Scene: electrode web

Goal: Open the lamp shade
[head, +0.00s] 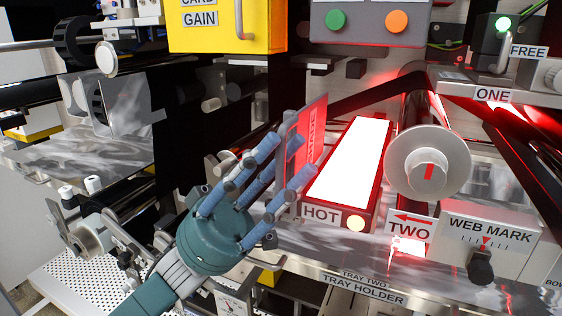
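The lamp (352,160) is a long, brightly glowing white panel in a red-edged housing, with a "HOT" label at its front. A red lettered plate (314,128), which looks like the lamp shade, stands steeply tilted along the lamp's left side. The lamp's white face is uncovered. My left gripper (278,158) has a teal palm and blue-grey fingers. Its fingers are spread apart and reach up at the plate's near left edge, overlapping part of it. I cannot tell whether they touch it. My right gripper is not in view.
A white-grey round knob (428,165) stands right of the lamp. A "WEB MARK" box (487,240) is at the right front. The "TRAY HOLDER" ledge (364,288) runs along the front. A yellow box (226,28) and a grey button box (370,20) are above.

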